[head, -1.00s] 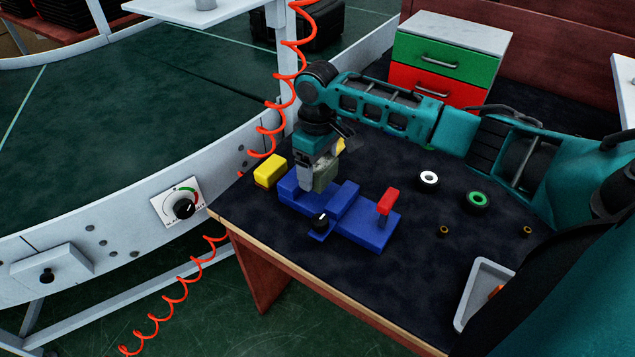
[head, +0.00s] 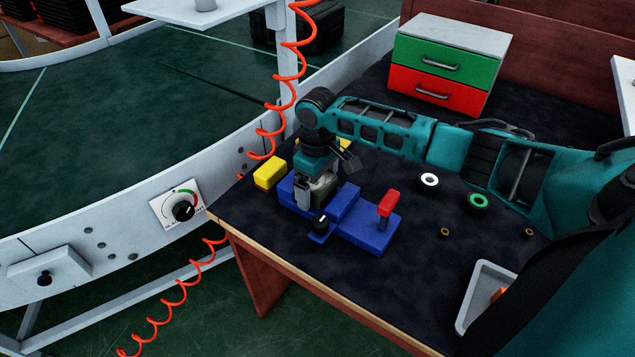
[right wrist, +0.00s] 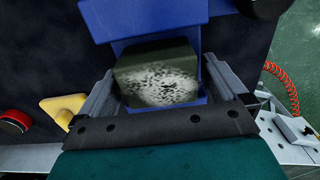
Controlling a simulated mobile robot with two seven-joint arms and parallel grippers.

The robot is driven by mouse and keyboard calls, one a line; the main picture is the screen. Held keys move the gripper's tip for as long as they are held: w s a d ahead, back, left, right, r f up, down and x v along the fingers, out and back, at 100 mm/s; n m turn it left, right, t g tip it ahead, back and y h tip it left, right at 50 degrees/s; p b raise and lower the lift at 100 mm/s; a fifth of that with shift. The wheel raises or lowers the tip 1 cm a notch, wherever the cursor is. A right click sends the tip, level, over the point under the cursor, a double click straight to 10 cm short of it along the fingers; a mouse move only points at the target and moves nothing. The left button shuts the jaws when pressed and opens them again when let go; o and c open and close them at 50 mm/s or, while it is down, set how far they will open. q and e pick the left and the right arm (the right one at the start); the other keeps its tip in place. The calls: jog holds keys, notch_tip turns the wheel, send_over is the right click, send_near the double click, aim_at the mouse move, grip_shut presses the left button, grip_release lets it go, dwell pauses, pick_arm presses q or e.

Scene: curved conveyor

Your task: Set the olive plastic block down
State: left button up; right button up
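The olive plastic block (head: 325,186) sits on the blue fixture (head: 365,229), at its left part. The right wrist view shows the block (right wrist: 158,75) with a speckled pale face, in front of blue walls (right wrist: 150,18). My right gripper (head: 326,182) is low over the fixture, with one finger on each side of the block. In the right wrist view narrow gaps show between the fingers and the block, so the gripper looks open around it. The block's underside is hidden. My left gripper is not in view.
The fixture has a red handle (head: 389,202) and a black knob (head: 320,223). A yellow block (head: 269,173) stands close to its left. White (head: 429,180) and green (head: 478,202) rings and a grey tray (head: 484,285) lie to the right. A coiled red hose (head: 285,100) hangs behind.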

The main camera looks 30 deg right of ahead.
jog(key=shift+r, duration=0.1)
notch_tip(320, 180, up, 12)
jog(key=p, duration=0.1)
jog(key=shift+p, duration=0.4)
dwell(0.5)
